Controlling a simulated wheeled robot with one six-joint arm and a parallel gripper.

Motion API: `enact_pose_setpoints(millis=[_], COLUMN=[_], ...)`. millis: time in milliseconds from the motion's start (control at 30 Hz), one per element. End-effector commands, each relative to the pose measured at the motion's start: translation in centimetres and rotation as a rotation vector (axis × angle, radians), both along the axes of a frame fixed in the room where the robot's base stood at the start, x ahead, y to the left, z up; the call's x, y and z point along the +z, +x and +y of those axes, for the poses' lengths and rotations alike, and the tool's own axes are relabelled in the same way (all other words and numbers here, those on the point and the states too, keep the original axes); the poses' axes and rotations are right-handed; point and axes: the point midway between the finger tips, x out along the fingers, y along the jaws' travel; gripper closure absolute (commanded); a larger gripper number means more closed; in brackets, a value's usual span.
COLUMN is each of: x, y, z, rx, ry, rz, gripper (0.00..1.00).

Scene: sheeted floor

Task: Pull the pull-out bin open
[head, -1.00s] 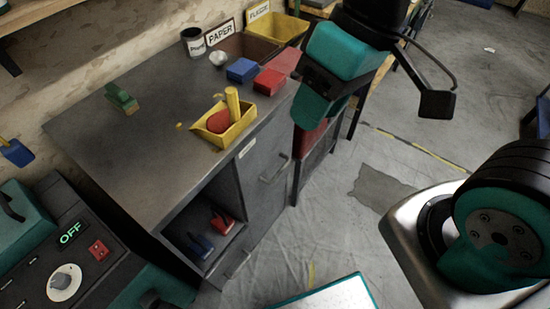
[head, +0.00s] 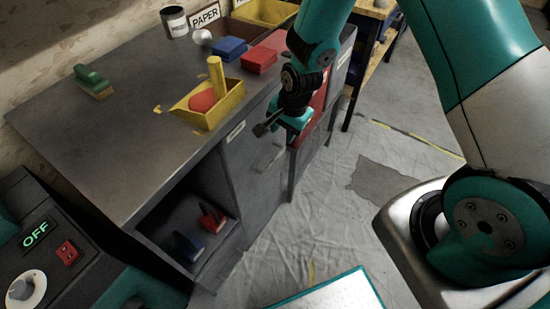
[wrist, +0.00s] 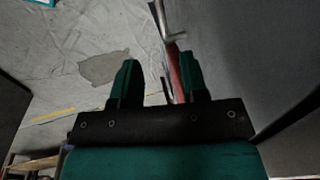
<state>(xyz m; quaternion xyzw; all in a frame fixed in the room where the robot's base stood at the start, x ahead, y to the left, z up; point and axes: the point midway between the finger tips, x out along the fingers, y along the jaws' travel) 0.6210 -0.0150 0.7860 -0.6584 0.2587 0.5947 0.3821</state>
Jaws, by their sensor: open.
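The pull-out bin (head: 252,172) is the grey front panel with a label at the right end of the grey cabinet in the head view. It looks flush with the cabinet. Its metal bar handle (wrist: 167,22) shows at the top of the wrist view, beyond my fingertips; in the head view it is partly hidden by my gripper. My gripper (head: 277,132) is in front of the panel's upper part, close to the handle. In the wrist view my gripper (wrist: 158,75) has its fingers apart, with nothing held between them.
The cabinet top (head: 100,135) carries a yellow tray (head: 225,105), a blue block (head: 229,47), a red block (head: 259,60) and a green brush (head: 92,80). An open shelf (head: 165,215) holds small red and blue items. Sheeted floor (head: 330,215) in front is largely clear.

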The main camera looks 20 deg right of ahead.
Motion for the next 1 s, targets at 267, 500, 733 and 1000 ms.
enact_pose_setpoints(millis=[267,500,733,1000], x=[-6.5,-11.3,-13.5,-13.8], y=[0.9,1.7,2.2,2.2], z=[0.8,1.3,1.6,1.7], rx=[0.003,0.002,0.003,0.003], ry=[-0.001,0.0,0.0,0.0], rz=[0.004,0.003,0.0,0.0], gripper=[0.6,0.6,0.6,0.6])
